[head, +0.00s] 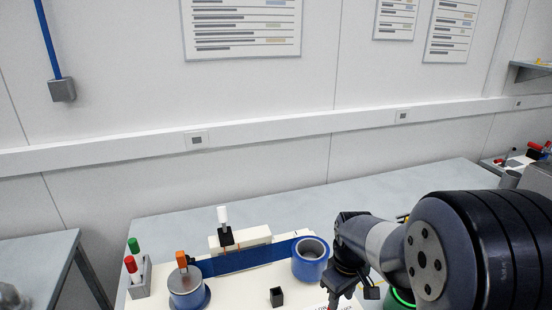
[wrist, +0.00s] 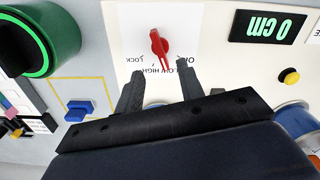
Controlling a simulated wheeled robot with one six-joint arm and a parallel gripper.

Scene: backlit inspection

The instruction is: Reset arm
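My gripper (wrist: 160,72) is open in the wrist view, its two dark fingers apart. A red pointer knob (wrist: 157,43) on a white panel (wrist: 222,75) shows just beyond and between the fingertips; neither finger appears to touch it. Printing around the knob includes LOCK, LOW and HIGH, partly covered by the fingers. In the head view my arm reaches in from the right, and my gripper (head: 345,284) points down over the near part of the bench, its fingertips not clear there.
A black display (wrist: 268,27) reading 0 cm, a yellow button (wrist: 291,76), a blue switch (wrist: 78,111) and a green ring (wrist: 58,40) surround the knob. In the head view, a blue roll (head: 310,268), a blue-wrapped cylinder (head: 187,291) and a marker holder (head: 139,284) stand left of my arm.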

